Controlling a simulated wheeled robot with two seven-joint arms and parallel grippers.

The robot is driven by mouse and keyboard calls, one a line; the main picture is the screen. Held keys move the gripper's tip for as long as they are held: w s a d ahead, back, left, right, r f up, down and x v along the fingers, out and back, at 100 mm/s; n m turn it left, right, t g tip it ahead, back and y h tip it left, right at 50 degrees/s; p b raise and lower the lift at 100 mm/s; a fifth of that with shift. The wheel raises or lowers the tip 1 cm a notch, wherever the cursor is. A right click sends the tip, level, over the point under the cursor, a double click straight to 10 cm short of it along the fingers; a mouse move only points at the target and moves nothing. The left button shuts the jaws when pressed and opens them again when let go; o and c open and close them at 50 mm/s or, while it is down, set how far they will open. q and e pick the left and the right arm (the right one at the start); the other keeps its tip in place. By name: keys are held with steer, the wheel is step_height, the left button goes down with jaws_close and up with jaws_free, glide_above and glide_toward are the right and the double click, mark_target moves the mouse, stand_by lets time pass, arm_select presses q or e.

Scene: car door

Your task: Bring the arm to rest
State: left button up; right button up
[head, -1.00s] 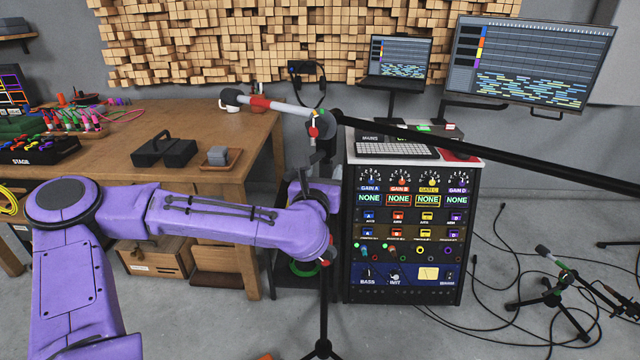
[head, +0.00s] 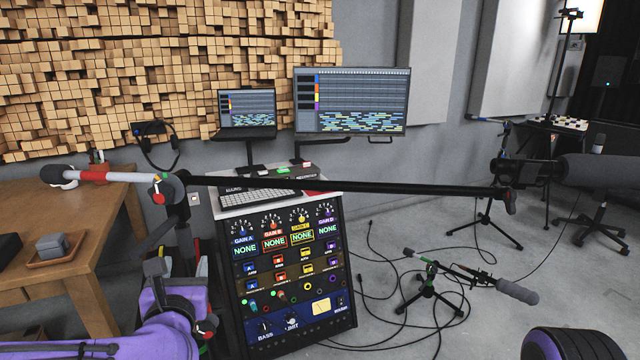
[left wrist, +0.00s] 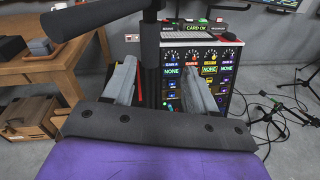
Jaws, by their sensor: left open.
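My left arm is purple and comes in at the bottom left of the head view. Its gripper (head: 170,254) is close to the boom microphone stand, in front of the table's right end and left of the equipment rack (head: 290,275). In the left wrist view the two grey fingers of the left gripper (left wrist: 160,88) stand apart with nothing held between them. The dark stand pole (left wrist: 150,60) rises behind the gap, and the rack (left wrist: 205,65) is beyond it. I cannot tell how far the fingers are from the pole. My right gripper is not in view.
The wooden table (head: 40,215) is at left. A low microphone stand (head: 430,300) and cables lie on the right floor.

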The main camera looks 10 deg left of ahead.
arm_select(q)
steer(key=s+d+f+m+g+h+p, duration=0.1)
steer(key=s+d+f+m+g+h, duration=0.15)
steer(key=f+m, duration=0.5)
steer(key=s+d+f+m+g+h+p, duration=0.15)
steer(key=s+f+m, duration=0.3)
steer(key=f, duration=0.55)
steer(key=s+d+f+m+g+h+p, duration=0.1)
steer(key=s+d+f+m+g+p, duration=0.15)
steer(key=f+m, duration=0.5)
steer(key=s+a+f+m+g, duration=0.2)
steer(key=s+f+m, duration=0.1)
steer(key=s, duration=0.3)
steer(key=s+a+f+m+g+y+p, duration=0.1)
steer(key=s+a+f+m+g, duration=0.1)
steer(key=s+f+m, duration=0.2)
steer(key=s+a+f+m+g, duration=0.2)
steer(key=s+m, duration=0.3)
steer(key=s, duration=0.4)
steer(key=shift+s+f+m+y, duration=0.3)
steer(key=shift+f+m+y, duration=0.1)
steer(key=shift+f, duration=0.3)
steer(key=shift+w+g+p, duration=0.1)
steer(key=shift+g+p, duration=0.15)
steer(key=shift+p, duration=0.05)
